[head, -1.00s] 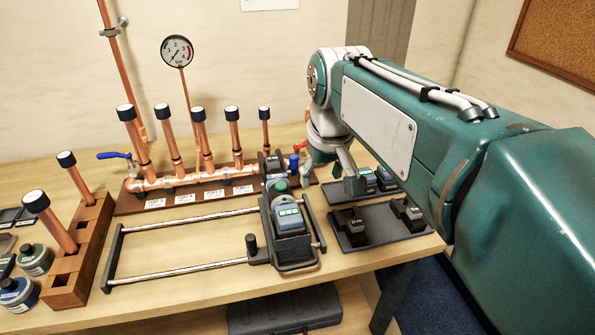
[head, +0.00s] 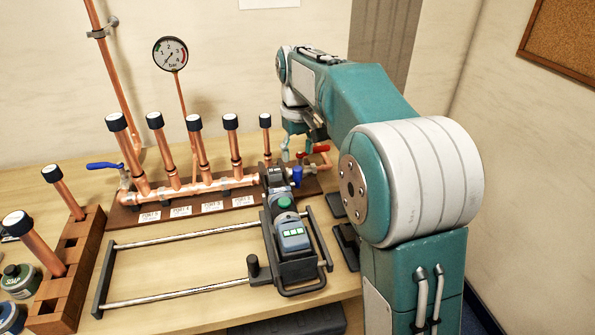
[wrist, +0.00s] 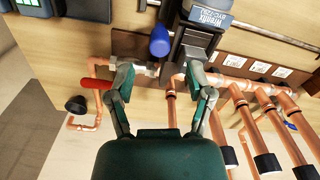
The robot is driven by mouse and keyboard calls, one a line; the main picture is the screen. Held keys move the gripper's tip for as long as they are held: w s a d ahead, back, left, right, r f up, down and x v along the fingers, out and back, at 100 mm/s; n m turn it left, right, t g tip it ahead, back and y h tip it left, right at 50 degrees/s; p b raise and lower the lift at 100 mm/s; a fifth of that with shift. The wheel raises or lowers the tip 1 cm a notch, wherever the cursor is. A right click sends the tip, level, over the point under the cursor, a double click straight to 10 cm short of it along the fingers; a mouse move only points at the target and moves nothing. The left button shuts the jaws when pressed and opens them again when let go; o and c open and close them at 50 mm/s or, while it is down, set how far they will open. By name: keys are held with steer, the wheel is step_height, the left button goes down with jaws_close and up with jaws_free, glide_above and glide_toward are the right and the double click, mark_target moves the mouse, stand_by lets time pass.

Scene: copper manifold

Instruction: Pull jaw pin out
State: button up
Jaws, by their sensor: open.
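A blue rounded knob (head: 297,175), which looks like the jaw pin, stands at the right side of the press tool's dark jaw head (head: 273,177). The knob also shows in the wrist view (wrist: 160,41), beside the dark labelled head (wrist: 198,38). The grey press tool (head: 291,236) lies on a railed carriage, green button up. My gripper (wrist: 160,76) is open and empty. In the wrist picture the knob lies above the gap between its fingertips, apart from both.
A copper manifold (head: 205,188) with several capped upright pipes stands behind the carriage. A red valve handle (wrist: 96,84) is close to my left finger in the wrist view. A wooden block (head: 72,270) holds pipes at left. Free table shows between the rails (head: 180,262).

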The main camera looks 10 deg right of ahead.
mark_target(298, 168)
step_height(298, 168, down, 6)
stand_by(0.4)
